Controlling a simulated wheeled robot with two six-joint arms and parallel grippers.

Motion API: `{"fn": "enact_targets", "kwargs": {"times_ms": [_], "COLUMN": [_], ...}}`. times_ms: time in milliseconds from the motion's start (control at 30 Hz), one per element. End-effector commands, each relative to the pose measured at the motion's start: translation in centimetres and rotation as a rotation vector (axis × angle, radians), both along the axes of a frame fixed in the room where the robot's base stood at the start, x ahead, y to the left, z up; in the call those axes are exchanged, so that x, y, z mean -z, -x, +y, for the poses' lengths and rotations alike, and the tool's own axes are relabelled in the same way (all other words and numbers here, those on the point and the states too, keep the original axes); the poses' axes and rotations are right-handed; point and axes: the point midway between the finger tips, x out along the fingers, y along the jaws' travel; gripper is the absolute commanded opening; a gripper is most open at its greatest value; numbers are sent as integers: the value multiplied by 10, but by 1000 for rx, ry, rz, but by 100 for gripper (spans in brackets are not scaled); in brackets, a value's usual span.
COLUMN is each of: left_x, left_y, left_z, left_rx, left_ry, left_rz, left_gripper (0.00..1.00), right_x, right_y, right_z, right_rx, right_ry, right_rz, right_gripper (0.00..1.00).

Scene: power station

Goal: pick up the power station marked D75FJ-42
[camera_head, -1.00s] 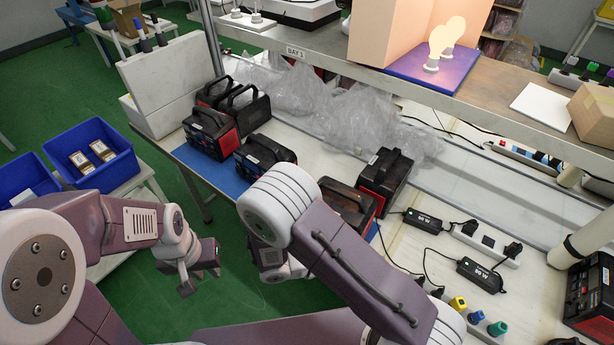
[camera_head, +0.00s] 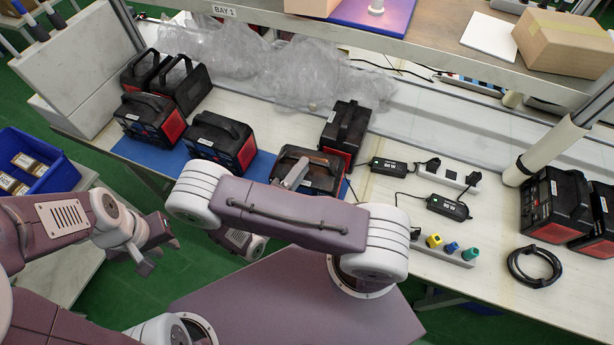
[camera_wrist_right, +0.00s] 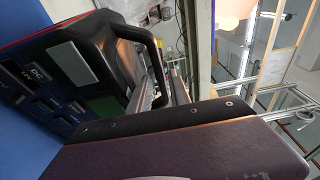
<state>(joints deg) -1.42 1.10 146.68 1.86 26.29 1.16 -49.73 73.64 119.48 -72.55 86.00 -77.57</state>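Several black power stations with red sides stand on the bench; no D75FJ-42 marking is legible. One power station (camera_head: 322,181) stands at the front middle, beneath my right gripper (camera_head: 296,174). In the right wrist view it fills the left side, with its ports and a blank grey label (camera_wrist_right: 72,67). Its black handle (camera_wrist_right: 156,62) passes between the fingers of my right gripper (camera_wrist_right: 160,88), one on each side; the fingers look apart, and I cannot tell whether they touch it. My left gripper (camera_head: 152,248) is open and empty, left of the bench over the floor.
Other power stations stand at the left (camera_head: 222,138), behind (camera_head: 345,128) and at the far right (camera_head: 556,203). Chargers (camera_head: 447,207), a socket strip and coiled cable (camera_head: 534,265) lie to the right. A shelf (camera_head: 430,48) overhangs the back; plastic wrap (camera_head: 300,72) lies beneath it.

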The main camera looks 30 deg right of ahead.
Motion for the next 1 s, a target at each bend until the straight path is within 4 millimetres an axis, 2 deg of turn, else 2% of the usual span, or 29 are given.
{"fn": "enact_targets", "kwargs": {"times_ms": [100,233,433,467,533,567,1000], "left_x": [-11,-12,-11,-11,-11,-11,-11], "left_y": [0,0,0,0,0,0,0], "left_z": [0,0,0,0,0,0,0], "left_rx": [0,0,0,0,0,0,0], "left_ry": [0,0,0,0,0,0,0], "left_rz": [0,0,0,0,0,0,0], "left_gripper": [26,26,26,26,26,26,26], "right_x": [-3,-2,0,0,0,0,0], "right_y": [-14,-21,-23,-23,-23,-23,-23], "right_z": [-20,-31,-32,-32,-32,-32,-32], "right_rx": [8,5,1,1,2,2,2], "right_ry": [1,-1,-1,-1,-1,-1,-1], "right_rz": [0,-1,-2,-2,-2,-2,-1], "right_gripper": [24,24,24,21,1,0,0]}}
